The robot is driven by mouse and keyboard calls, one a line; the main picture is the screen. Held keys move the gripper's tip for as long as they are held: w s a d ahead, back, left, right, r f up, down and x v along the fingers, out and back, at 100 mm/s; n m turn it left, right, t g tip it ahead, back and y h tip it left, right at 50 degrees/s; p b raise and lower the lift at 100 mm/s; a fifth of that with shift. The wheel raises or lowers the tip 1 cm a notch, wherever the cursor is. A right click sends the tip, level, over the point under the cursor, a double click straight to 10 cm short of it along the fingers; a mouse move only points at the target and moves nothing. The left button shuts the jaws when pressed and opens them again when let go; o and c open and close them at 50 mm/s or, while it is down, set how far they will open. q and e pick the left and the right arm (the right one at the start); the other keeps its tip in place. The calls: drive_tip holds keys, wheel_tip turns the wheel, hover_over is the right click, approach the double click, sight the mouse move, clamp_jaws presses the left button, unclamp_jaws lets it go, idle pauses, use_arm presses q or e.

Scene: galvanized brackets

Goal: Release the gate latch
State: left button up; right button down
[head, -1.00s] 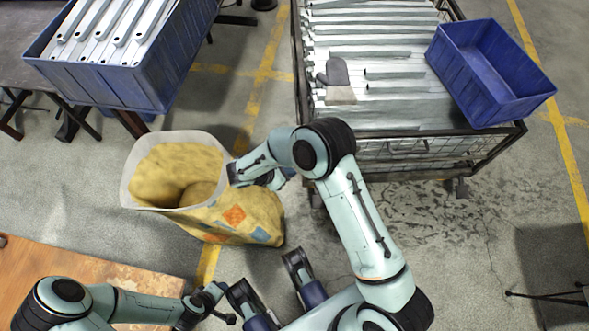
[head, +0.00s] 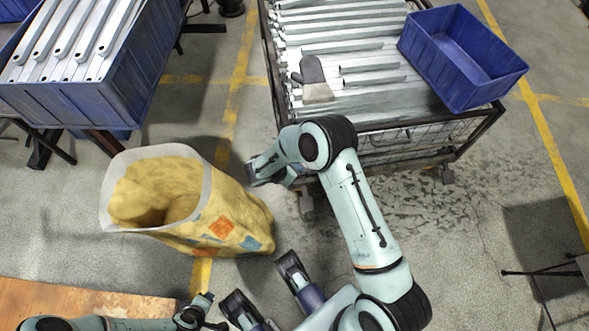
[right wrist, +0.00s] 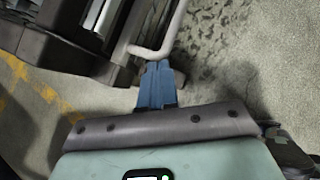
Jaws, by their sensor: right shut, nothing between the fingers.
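A pale bent rod (right wrist: 166,42) shows at the cart in the right wrist view. It looks like the latch handle, though I cannot be sure. My right gripper (right wrist: 156,64) is shut and empty, its blue fingertips close to the rod's bend. I cannot tell whether they touch it. In the head view, my right gripper (head: 296,180) is beside the near left corner of the wire cart (head: 412,141), partly hidden by my arm. The latch cannot be made out there. My left gripper (head: 196,314) is low at the bottom edge, its fingers unclear.
A yellow patterned sack (head: 222,215) stands open just left of my right gripper. The cart carries metal brackets, a grey glove (head: 314,78) and a blue bin (head: 464,58). Another blue bin (head: 92,104) of brackets stands upper left. Floor right of my arm is mostly clear.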

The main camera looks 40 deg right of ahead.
use_arm(q)
drive_tip(key=shift+s+d+r+p, duration=0.25)
drive_tip(key=shift+s+r+p, duration=0.05)
drive_tip(key=shift+s, duration=0.2)
use_arm(e)
drive_tip(key=d, duration=0.1)
drive_tip(key=s+d, duration=0.2)
drive_tip(key=d, duration=0.1)
use_arm(q)
drive_tip(key=shift+g+h, duration=0.3)
drive_tip(key=shift+g, duration=0.3)
drive_tip(key=s+r+p, duration=0.1)
drive_tip(key=s, duration=0.1)
drive_tip(key=s+r+p, duration=0.1)
drive_tip(key=s, duration=0.1)
drive_tip(key=shift+r, duration=0.15)
use_arm(e)
drive_tip(key=a+f+v, duration=0.1)
drive_tip(key=a+v, duration=0.1)
drive_tip(key=v, duration=1.1)
drive_tip(key=shift+f, duration=0.4)
drive_tip(key=shift+s+f, duration=0.1)
drive_tip(key=shift+s, duration=0.1)
